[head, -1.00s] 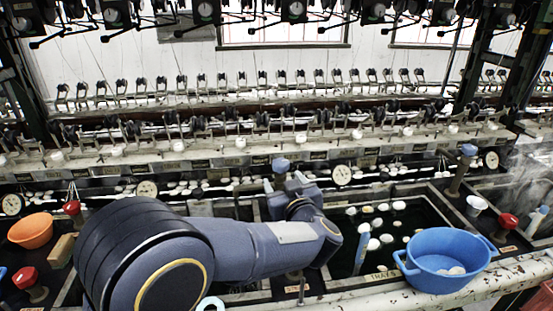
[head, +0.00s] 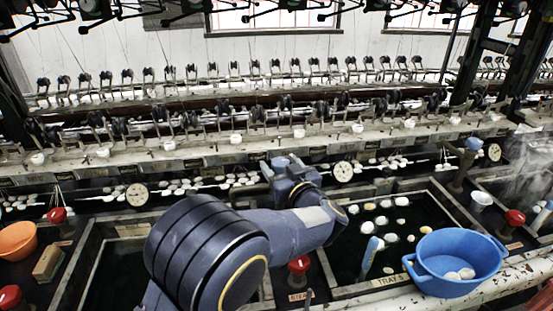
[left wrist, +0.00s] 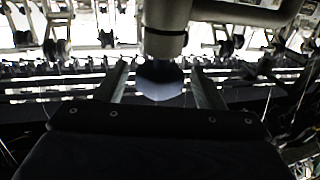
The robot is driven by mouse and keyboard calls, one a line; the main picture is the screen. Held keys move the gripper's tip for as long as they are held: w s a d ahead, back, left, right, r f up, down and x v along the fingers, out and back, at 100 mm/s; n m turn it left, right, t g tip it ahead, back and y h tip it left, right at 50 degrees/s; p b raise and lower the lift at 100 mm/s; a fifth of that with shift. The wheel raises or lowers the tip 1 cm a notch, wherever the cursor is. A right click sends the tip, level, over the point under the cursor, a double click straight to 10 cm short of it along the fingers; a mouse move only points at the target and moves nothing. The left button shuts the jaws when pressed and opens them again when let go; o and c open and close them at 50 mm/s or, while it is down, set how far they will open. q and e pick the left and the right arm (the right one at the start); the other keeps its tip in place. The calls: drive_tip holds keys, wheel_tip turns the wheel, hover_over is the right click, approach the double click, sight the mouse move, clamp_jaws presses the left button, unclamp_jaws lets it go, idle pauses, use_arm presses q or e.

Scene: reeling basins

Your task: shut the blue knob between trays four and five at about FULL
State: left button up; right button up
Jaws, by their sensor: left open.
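The blue knob (left wrist: 160,82) shows in the left wrist view, between the two fingers of my left gripper (left wrist: 159,72). The fingers are apart, with a gap visible on each side of the knob, below a thick grey pipe. In the head view my left gripper (head: 291,170) is at the back of the basins, left of the round gauge by tray five, and this knob is hidden behind it. I cannot read any FULL mark. Tray five (head: 430,186) is right of my arm. My right gripper is not in view.
Another blue knob (head: 474,145) stands on a post right of tray five. A red knob (head: 299,265) is just right of my arm. A blue basin (head: 455,258) rests at the front right. An orange bowl (head: 17,240) and a wooden block (head: 48,262) are at left.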

use_arm(q)
drive_tip(key=shift+x, duration=1.35)
drive_tip(key=c, duration=1)
drive_tip(key=shift+o, duration=0.2)
drive_tip(key=shift+h, duration=0.3)
drive_tip(key=shift+d+f+m+t+h+b, duration=0.1)
drive_tip(key=shift+m+t+h+b, duration=0.4)
drive_tip(key=shift+m+h+b, duration=0.45)
drive_tip(key=m+h+b, duration=0.2)
drive_tip(key=h+b, duration=0.1)
drive_tip(key=m+h+b, duration=0.2)
drive_tip(key=h+b, duration=0.1)
drive_tip(key=h, duration=0.1)
drive_tip(key=d+m+h+b, duration=0.1)
drive_tip(key=m+h+b, duration=0.1)
drive_tip(key=h+b, duration=0.1)
drive_tip(key=shift+f+m+h+b, duration=0.15)
drive_tip(key=shift+m+h+b, duration=0.1)
drive_tip(key=shift+b, duration=0.05)
drive_tip(key=shift+d+r+m+g+h+b, duration=0.2)
drive_tip(key=shift+m+g+h+b, duration=0.2)
drive_tip(key=shift+h+b, duration=0.25)
